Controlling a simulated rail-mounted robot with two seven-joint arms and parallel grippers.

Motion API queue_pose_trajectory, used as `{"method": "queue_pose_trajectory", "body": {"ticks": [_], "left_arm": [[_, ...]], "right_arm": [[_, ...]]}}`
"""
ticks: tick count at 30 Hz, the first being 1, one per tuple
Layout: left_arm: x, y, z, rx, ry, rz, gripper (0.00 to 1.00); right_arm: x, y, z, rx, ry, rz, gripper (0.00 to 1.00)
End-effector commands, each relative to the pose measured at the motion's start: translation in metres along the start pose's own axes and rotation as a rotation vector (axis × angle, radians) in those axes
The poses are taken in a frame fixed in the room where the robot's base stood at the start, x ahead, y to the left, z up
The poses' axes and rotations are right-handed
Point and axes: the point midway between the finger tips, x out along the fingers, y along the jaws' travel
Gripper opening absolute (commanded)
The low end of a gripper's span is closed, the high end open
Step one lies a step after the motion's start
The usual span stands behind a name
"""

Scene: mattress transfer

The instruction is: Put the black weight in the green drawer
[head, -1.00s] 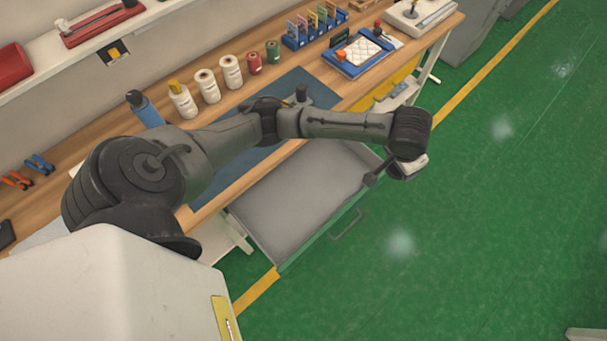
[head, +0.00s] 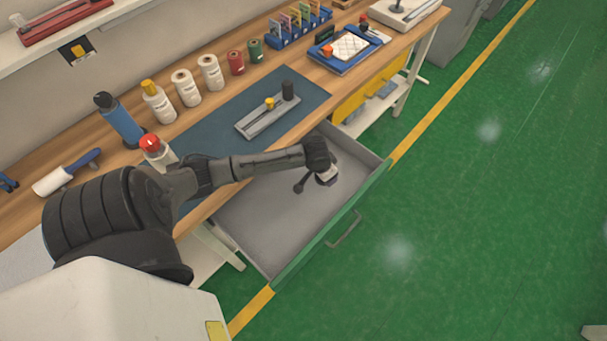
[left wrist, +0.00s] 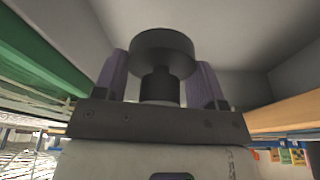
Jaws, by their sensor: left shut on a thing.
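The green drawer (head: 331,228) stands pulled out below the bench, with a grey, bare interior. My left gripper (head: 326,175) is over the drawer's inside, toward its far end; its fingertips are hidden in the head view. In the left wrist view, the left gripper (left wrist: 162,68) is shut on the black weight (left wrist: 163,50), a wide disc on a narrower neck between the two fingers. The drawer's grey inside lies beyond it and a green edge is at the left. Another black cylinder (head: 288,90) stands on the grey holder on the bench. My right gripper is not in view.
The grey holder (head: 262,122) with a brass-coloured knob (head: 269,103) lies on the blue mat (head: 205,131). Bottles and spools line the bench's wall side. The wooden bench edge overhangs the drawer's wall side. Green floor (head: 480,220) beyond the drawer is clear.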

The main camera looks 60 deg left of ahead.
Motion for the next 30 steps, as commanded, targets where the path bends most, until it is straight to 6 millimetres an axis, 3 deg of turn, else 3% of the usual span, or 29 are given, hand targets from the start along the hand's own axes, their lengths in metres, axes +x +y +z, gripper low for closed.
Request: {"method": "queue_pose_trajectory", "body": {"ticks": [6,12,23,30], "left_arm": [[0.029,-0.046,0.003,-0.003,0.000,-0.004,0.25],[0.046,-0.074,0.003,-0.002,0.001,-0.001,0.25],[0.057,-0.088,0.005,-0.001,0.002,0.000,0.25],[0.084,-0.088,0.013,-0.001,0.000,0.000,0.25]], "right_arm": [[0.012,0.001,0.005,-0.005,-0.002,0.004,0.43],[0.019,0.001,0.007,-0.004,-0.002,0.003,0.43],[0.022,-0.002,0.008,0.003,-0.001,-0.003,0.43],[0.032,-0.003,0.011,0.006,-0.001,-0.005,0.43]]}}
